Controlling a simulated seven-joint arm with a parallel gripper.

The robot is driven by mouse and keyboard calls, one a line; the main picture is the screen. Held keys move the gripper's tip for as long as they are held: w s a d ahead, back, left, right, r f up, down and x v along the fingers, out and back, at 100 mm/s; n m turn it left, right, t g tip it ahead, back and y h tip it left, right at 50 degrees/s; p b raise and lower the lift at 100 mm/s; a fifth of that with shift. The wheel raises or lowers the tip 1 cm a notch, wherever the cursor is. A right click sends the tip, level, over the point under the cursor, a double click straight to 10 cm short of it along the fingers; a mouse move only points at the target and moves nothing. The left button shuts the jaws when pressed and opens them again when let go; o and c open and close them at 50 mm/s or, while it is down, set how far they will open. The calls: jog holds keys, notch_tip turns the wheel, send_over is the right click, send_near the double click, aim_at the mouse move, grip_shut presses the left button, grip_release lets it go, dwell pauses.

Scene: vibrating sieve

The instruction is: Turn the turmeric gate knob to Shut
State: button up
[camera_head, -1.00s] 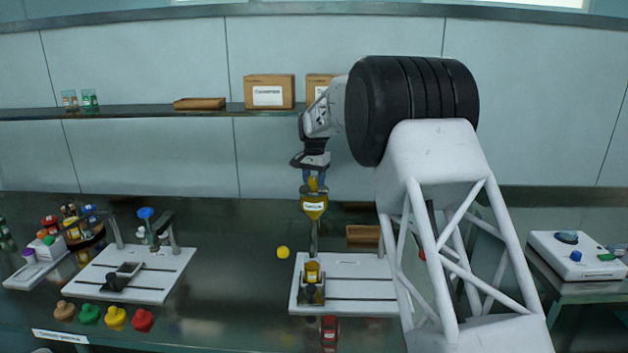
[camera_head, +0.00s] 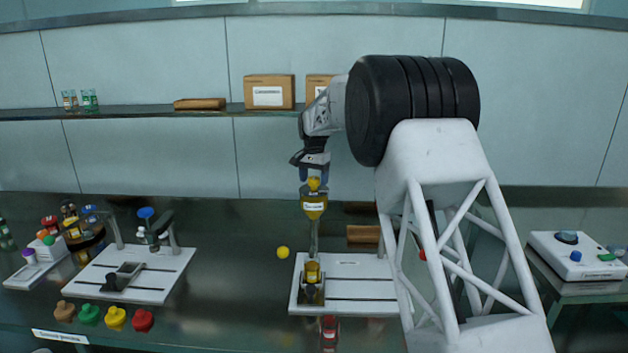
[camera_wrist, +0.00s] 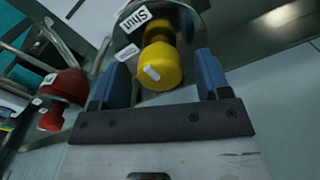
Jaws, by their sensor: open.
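The yellow turmeric hopper (camera_head: 314,205) stands on a post above the white board, with a label on its front. Its yellow gate knob (camera_head: 314,184) is on top. In the wrist view the knob (camera_wrist: 160,65) has a white mark on its face. A "Shut" label (camera_wrist: 135,20) and a second, unreadable label (camera_wrist: 127,53) sit beside it. I cannot tell which label the mark points to. My gripper (camera_head: 313,177) is just above the knob. In the wrist view its blue fingers (camera_wrist: 161,80) are open, one on each side of the knob, with gaps showing.
A red hopper and knob (camera_wrist: 50,120) show at left in the wrist view. Another board (camera_head: 165,262) with a blue-topped stand is at left. Boxes (camera_head: 269,92) sit on the shelf above.

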aim_at(315, 178)
jog(key=shift+r, duration=3.65)
jog(key=shift+s+d+r, duration=0.2)
jog(key=shift+s, duration=0.05)
jog(key=s+d+r+n, duration=0.15)
jog(key=s+d, duration=0.35)
jog(key=s, duration=0.6)
jog(key=s+d+r+t, duration=0.1)
jog(key=s+d+r, duration=0.3)
jog(key=s, duration=0.7)
jog(key=s+d+r+n, duration=0.1)
jog(key=s+d+r, duration=0.1)
jog(key=s+d, duration=0.7)
jog(key=s+d+f, duration=0.1)
jog(key=s+f, duration=0.3)
jog(key=s, duration=0.8)
jog(key=s+d+f+n+t, duration=0.1)
jog(key=s+f, duration=0.4)
jog(key=s, duration=0.7)
jog(key=s+d+f+n, duration=0.1)
jog(key=s+d+f, duration=0.2)
jog(key=s, duration=1)
jog(key=shift+f+t, duration=0.3)
jog(key=shift+f, duration=0.65)
